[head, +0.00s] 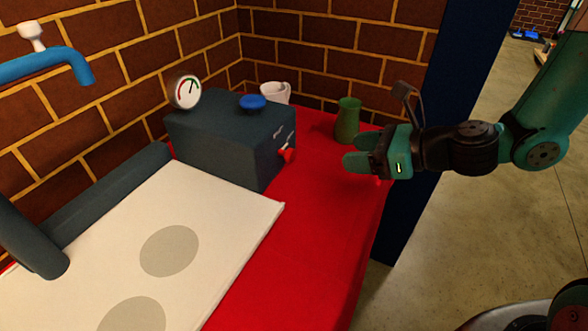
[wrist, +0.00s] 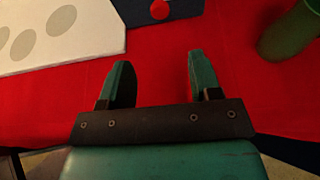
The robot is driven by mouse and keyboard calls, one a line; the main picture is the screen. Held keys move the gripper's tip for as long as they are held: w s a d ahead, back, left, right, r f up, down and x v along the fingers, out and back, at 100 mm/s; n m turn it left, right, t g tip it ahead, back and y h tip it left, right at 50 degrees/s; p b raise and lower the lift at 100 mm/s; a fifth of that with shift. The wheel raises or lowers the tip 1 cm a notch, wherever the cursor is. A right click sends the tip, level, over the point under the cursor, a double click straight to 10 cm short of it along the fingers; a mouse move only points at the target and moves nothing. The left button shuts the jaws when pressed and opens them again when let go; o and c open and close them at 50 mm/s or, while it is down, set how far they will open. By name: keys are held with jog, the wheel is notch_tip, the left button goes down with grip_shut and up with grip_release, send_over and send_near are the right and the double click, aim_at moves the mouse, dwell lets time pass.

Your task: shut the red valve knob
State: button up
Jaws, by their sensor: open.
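The red valve knob (head: 287,155) sticks out from the right-hand face of a dark blue-grey box (head: 215,150) on the red table. It also shows at the top of the wrist view (wrist: 160,9), on the edge of the box (wrist: 140,12). My gripper (head: 352,164) is open and empty, to the right of the knob and apart from it, above the red surface. In the wrist view its two teal fingers (wrist: 155,82) point toward the box, with bare red surface between them.
A green vase (head: 347,120) stands behind my gripper; it shows at the upper right of the wrist view (wrist: 288,32). A white mug (head: 274,93), a blue knob (head: 252,102) and a gauge (head: 187,92) are at the box. A white board (head: 215,215) lies left. Red table is clear between.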

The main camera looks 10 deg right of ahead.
aim_at(293, 154)
jog(key=x, duration=1.4)
jog(key=shift+a+f, duration=0.15)
jog(key=shift+a, duration=0.15)
jog(key=c, duration=0.9)
